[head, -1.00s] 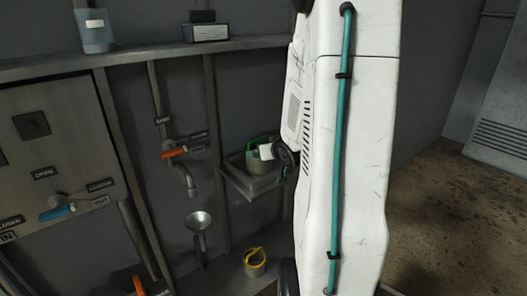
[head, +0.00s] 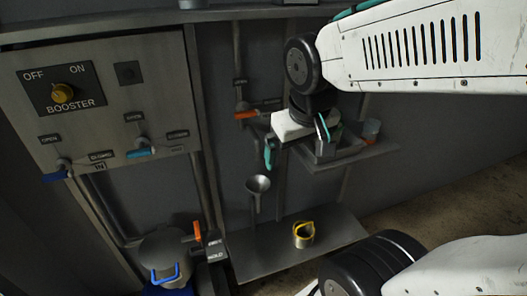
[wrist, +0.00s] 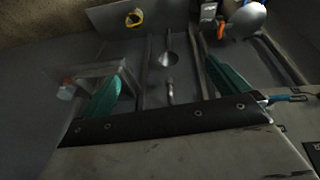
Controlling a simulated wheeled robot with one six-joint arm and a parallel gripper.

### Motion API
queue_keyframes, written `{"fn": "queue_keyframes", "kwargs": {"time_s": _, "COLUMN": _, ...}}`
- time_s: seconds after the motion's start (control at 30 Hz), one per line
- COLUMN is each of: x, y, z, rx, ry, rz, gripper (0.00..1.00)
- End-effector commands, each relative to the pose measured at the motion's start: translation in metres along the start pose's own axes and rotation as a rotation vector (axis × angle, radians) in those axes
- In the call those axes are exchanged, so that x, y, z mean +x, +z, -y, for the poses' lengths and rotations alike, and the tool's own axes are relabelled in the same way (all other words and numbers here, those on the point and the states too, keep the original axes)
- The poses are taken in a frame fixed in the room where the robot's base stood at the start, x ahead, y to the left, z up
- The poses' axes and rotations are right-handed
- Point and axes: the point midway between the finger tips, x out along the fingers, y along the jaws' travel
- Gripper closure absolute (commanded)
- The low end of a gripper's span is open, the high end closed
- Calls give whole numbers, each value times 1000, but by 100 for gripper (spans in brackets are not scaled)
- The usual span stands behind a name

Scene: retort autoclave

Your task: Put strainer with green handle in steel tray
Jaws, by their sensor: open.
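My gripper (head: 297,153) hangs in front of the wall, beside the left end of a steel shelf tray (head: 372,152). Its two teal fingers are wide apart, with nothing held between them in the wrist view (wrist: 170,80). A dark grey boxy shape (head: 327,150) shows just below the right finger at the tray. I cannot tell whether it is the strainer with green handle; no green handle is clearly visible. The tray also shows at left in the wrist view (wrist: 92,72), partly hidden by a finger.
A yellow-handled metal cup (head: 303,237) stands on the lower shelf (head: 255,258). A funnel (head: 258,185) is mounted on the wall above it. A small jar (head: 371,130) sits on the tray. A control panel (head: 105,110) and a lidded pot (head: 165,255) are at left.

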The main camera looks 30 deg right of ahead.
Motion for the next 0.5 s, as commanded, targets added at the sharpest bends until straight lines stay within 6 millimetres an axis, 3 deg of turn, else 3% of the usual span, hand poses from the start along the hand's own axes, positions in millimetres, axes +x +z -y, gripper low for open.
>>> {"fn": "queue_keyframes", "kwargs": {"time_s": 0.03, "x": -14, "y": 18, "z": 16, "rx": -47, "ry": -37, "rz": 39, "gripper": 0}}
{"fn": "queue_keyframes", "kwargs": {"time_s": 0.1, "x": -27, "y": 41, "z": 30, "rx": -94, "ry": -76, "rz": 100, "gripper": 0}}
{"fn": "queue_keyframes", "kwargs": {"time_s": 0.2, "x": -39, "y": 61, "z": 41, "rx": -139, "ry": -111, "rz": 154, "gripper": 0}}
{"fn": "queue_keyframes", "kwargs": {"time_s": 0.5, "x": -43, "y": 70, "z": 43, "rx": -154, "ry": -123, "rz": 180, "gripper": 0}}
